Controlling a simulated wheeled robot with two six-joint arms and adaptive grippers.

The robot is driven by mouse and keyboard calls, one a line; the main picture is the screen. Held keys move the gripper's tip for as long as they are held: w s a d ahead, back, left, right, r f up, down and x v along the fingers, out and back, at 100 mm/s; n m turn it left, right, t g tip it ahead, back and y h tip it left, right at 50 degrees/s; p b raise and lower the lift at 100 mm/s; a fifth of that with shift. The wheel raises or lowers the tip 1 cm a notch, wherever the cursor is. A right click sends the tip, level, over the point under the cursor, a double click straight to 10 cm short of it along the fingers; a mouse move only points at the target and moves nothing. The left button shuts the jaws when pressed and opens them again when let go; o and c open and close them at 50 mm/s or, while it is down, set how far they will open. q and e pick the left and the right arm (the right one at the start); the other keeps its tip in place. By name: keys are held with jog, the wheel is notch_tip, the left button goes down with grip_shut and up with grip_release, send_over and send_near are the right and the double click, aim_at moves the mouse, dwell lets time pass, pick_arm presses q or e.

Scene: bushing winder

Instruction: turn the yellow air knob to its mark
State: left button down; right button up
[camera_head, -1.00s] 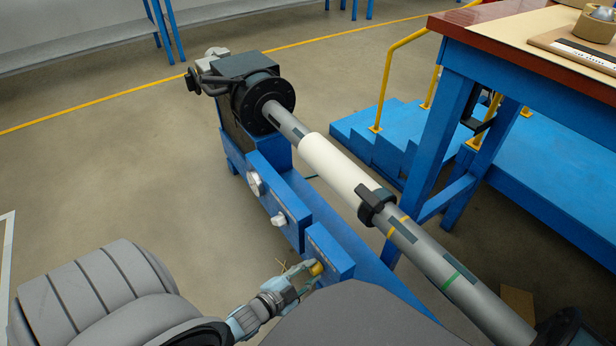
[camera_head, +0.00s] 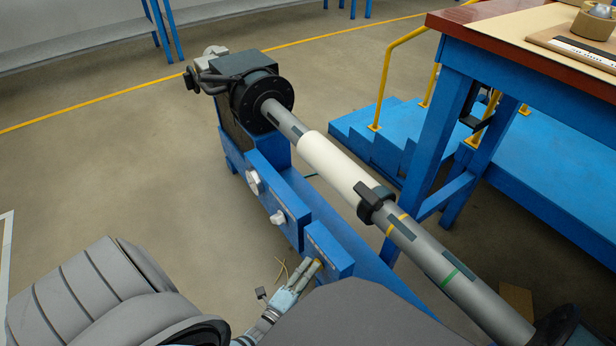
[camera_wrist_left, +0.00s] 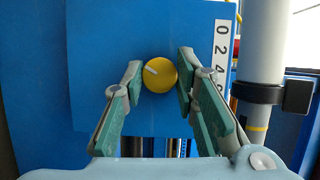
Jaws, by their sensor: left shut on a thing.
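The yellow air knob (camera_wrist_left: 160,74) is a round cap on a blue panel (camera_wrist_left: 110,35), with a short white pointer line slanting to the upper left in the left wrist view. My left gripper (camera_wrist_left: 159,77) is shut on the knob, one green-padded finger on each side. In the head view the left gripper (camera_head: 314,268) reaches the front of the blue box, and its fingers hide most of the knob. A white scale strip (camera_wrist_left: 221,60) with 0, 2 and 4 stands right of the knob. My right gripper is not in view.
Two pale knobs (camera_head: 254,183) (camera_head: 278,218) sit further along the blue frame. A grey shaft with a white sleeve (camera_head: 335,170) and a black clamp (camera_head: 372,201) runs above it. A blue bench (camera_head: 540,90) stands at right.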

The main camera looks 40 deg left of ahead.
pick_arm(q)
jog(key=shift+m, duration=0.4)
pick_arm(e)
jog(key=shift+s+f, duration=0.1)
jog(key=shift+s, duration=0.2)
pick_arm(q)
jog(key=c, duration=1.3)
grip_release()
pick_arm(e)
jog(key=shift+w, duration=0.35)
pick_arm(q)
jog(key=s, duration=0.8)
jog(key=s+d, duration=0.1)
jog(key=s, duration=0.3)
jog(key=shift+d, duration=0.1)
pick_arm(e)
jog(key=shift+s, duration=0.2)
